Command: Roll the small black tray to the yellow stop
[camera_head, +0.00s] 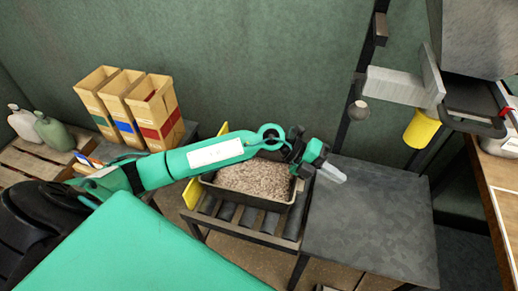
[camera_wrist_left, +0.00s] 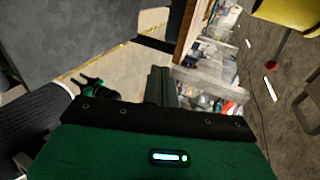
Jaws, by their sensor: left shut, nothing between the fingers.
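The small black tray (camera_head: 243,199) is full of brown grain (camera_head: 255,179) and sits level on a short roller track. Yellow plates stand at the track's left end, and I take the front one as the yellow stop (camera_head: 192,193). My left arm crosses over the tray's back part and hides some of it. My left gripper (camera_head: 331,173) is shut and empty, just past the tray's right end. I cannot tell whether it touches the tray. In the left wrist view the closed fingers (camera_wrist_left: 160,86) point away from the tray, which is not seen there. My right gripper is not seen.
Dark rollers (camera_head: 226,212) show under the tray. A bare grey metal table (camera_head: 370,215) adjoins the track on the right. Several tall cartons (camera_head: 130,105) and two bottles (camera_head: 40,127) stand at the left. A dark post and machine with a yellow part (camera_head: 421,129) stand at the back right.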

